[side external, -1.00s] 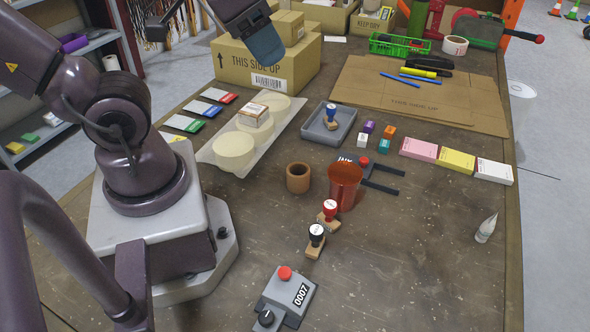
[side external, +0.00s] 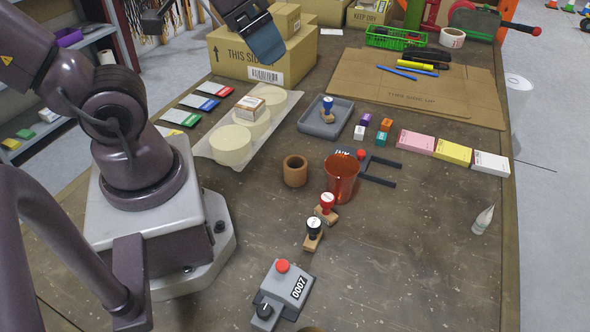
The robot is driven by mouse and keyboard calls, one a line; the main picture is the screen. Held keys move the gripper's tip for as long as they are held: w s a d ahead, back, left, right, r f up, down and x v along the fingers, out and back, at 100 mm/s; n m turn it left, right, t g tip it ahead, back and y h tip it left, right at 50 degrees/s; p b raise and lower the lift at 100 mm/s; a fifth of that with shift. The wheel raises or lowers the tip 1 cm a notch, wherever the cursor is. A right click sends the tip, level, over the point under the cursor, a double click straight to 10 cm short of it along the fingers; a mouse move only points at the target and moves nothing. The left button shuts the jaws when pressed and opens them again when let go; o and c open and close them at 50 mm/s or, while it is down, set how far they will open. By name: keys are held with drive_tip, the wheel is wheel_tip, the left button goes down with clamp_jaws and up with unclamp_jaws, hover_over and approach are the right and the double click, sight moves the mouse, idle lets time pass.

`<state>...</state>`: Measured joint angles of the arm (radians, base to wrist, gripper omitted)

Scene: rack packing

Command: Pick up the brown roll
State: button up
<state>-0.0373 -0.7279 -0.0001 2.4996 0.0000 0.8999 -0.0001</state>
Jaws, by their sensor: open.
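The brown roll (side external: 295,171) stands upright on the table in the side external view, its hollow top facing up. It is left of the translucent orange-red cup (side external: 341,179), with a small gap between them. My gripper (side external: 264,42) is at the top of the view, in front of the cardboard boxes, far behind and above the roll. It is open and touches nothing that I can see. Its fingers are seen partly edge-on.
Wooden stamps (side external: 325,208) and a grey numbering device (side external: 283,293) lie in front of the roll. A white tray with round cream pieces (side external: 230,146) is behind left, a grey tray (side external: 341,124) behind. A brownish rim (side external: 312,329) is cut off at the bottom edge.

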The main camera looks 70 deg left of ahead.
drive_tip(key=a+f+n+g+h, duration=0.1)
drive_tip(key=a+f+n+g, duration=0.4)
drive_tip(key=f, duration=0.4)
drive_tip(key=n+t+h, duration=0.8)
drive_tip(key=n+h, duration=0.2)
drive_tip(key=n, duration=1)
hover_over(292, 161)
drive_tip(key=s+a, duration=0.1)
drive_tip(key=a, duration=0.1)
wheel_tip(292, 161, down, 16)
drive_tip(key=shift+d+f, duration=0.15)
drive_tip(key=shift+f, duration=0.85)
drive_tip(key=shift+d+f, duration=0.15)
drive_tip(key=shift+f, duration=0.8)
wheel_tip(292, 161, down, 2)
drive_tip(key=shift+s+f, duration=0.1)
drive_tip(key=shift+f, duration=0.05)
drive_tip(key=shift+x, duration=1.15)
drive_tip(key=shift+w+d+f, duration=0.25)
drive_tip(key=shift+f, duration=0.05)
